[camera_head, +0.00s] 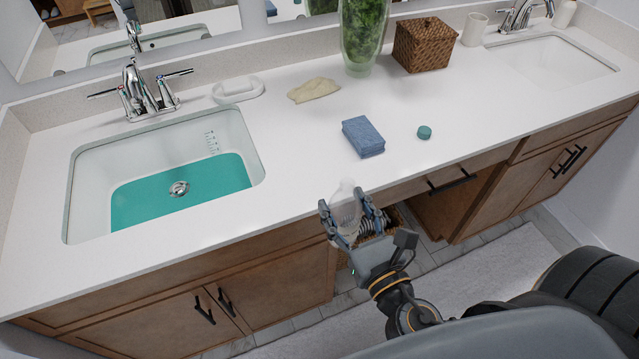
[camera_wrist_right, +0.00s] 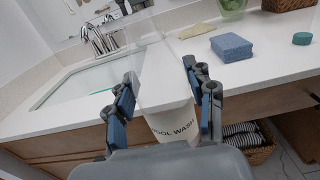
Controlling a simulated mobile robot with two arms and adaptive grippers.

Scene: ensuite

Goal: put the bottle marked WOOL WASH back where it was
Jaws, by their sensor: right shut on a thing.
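The WOOL WASH bottle (camera_head: 345,209) is whitish and translucent, and its label (camera_wrist_right: 174,129) reads "OOL WASH" in the right wrist view, the first letter cut off by a finger. My right gripper (camera_head: 354,218) is shut on it, with a finger on each side. The bottle is in front of the counter's front edge, and its lower part is hidden by the gripper in the head view. My left gripper is not in view. A small teal cap (camera_head: 424,132) lies on the counter. Teal liquid (camera_head: 180,190) covers the bottom of the left sink.
A blue folded cloth or sponge (camera_head: 363,137), beige cloth (camera_head: 314,89), white soap dish (camera_head: 238,90), green glass vase (camera_head: 362,40) and wicker box (camera_head: 423,45) stand on the counter (camera_head: 290,170). A wicker basket (camera_wrist_right: 259,152) with striped towels sits below in the open bay.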

